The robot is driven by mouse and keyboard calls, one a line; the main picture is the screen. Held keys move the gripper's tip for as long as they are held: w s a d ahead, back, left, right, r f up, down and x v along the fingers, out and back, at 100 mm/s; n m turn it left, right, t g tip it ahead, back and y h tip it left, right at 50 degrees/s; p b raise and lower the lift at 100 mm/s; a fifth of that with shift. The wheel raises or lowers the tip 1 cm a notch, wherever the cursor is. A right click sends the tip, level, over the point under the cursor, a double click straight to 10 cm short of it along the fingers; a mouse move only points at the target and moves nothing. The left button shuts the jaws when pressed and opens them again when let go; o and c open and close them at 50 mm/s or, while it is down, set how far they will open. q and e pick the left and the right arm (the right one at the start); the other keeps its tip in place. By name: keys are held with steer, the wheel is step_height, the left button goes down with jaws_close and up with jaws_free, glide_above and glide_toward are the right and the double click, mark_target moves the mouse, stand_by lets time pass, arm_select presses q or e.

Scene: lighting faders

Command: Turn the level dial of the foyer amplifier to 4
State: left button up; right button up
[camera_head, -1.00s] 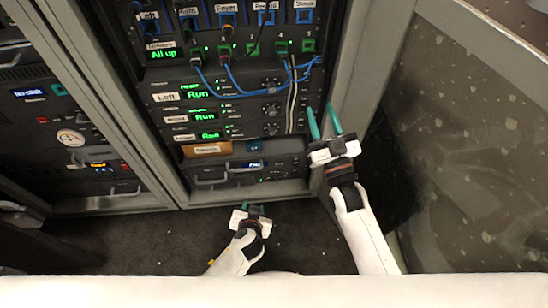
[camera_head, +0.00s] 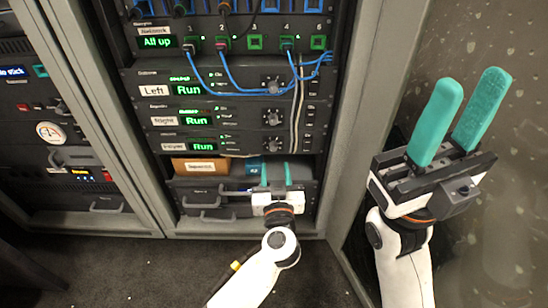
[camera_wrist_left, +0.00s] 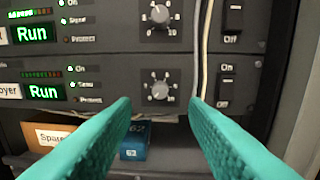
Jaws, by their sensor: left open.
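The foyer amplifier (camera_head: 203,147) is the lowest of three similar amplifiers in the rack, with a green "Run" display. Its level dial (camera_wrist_left: 159,90) is a small grey knob on a numbered scale, central in the left wrist view; I cannot read its setting. In the head view the dial (camera_head: 273,144) is above my left gripper. My left gripper (camera_head: 277,170) is open and empty, its teal fingers pointing at the rack below the dial. In the left wrist view the fingers (camera_wrist_left: 160,108) stand apart on either side below the knob. My right gripper (camera_head: 472,80) is open and empty.
Beside the dial is an On/Off rocker switch (camera_wrist_left: 228,90). White cables (camera_wrist_left: 198,50) hang between dial and switch. An orange-brown labelled box (camera_head: 200,167) and a blue box (camera_wrist_left: 134,140) sit below the amplifier. Blue cables (camera_head: 260,88) loop above. The rack's frame post (camera_head: 345,110) stands at right.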

mark_target(274, 150)
arm_select(q)
steer(key=w, duration=0.3)
steer(key=w+b, duration=0.1)
steer(key=w, duration=0.2)
steer(key=shift+w+a, duration=0.2)
steer(key=shift+w, duration=0.05)
jaws_close()
